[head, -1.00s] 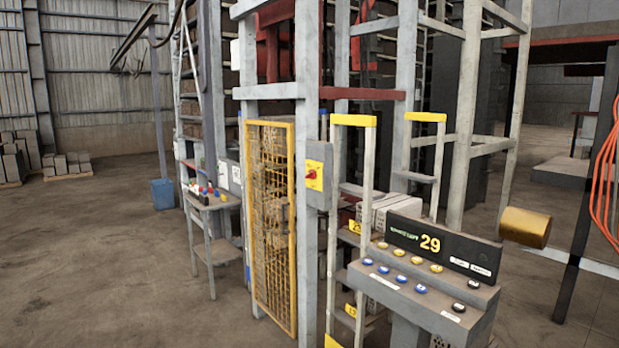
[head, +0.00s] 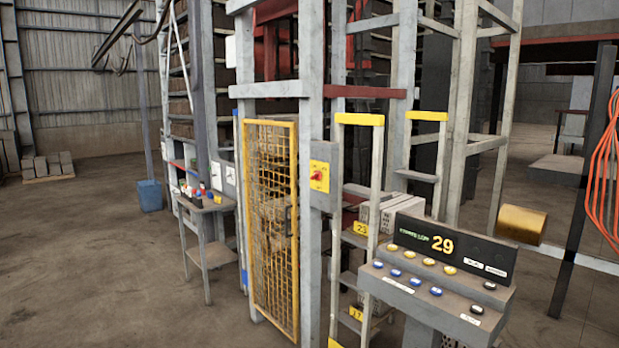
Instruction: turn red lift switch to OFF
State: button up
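The red lift switch (head: 318,176) is a red rotary knob on a yellow plate, fixed to a grey box (head: 332,152) on a grey steel post. It is right of the yellow mesh gate. The knob looks slanted, but its ON or OFF marking is too small to read. My gripper is not in view, and nothing is touching the switch.
The yellow mesh gate (head: 271,230) stands left of the switch. A control desk (head: 430,290) with buttons and a "29" display stands at right front. A small table (head: 208,205) and a blue bin (head: 150,195) are further left. Open floor (head: 90,270) lies at left.

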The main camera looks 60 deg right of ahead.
aim_at(317, 175)
jog(key=z, duration=0.65)
jog(key=i, duration=1.25)
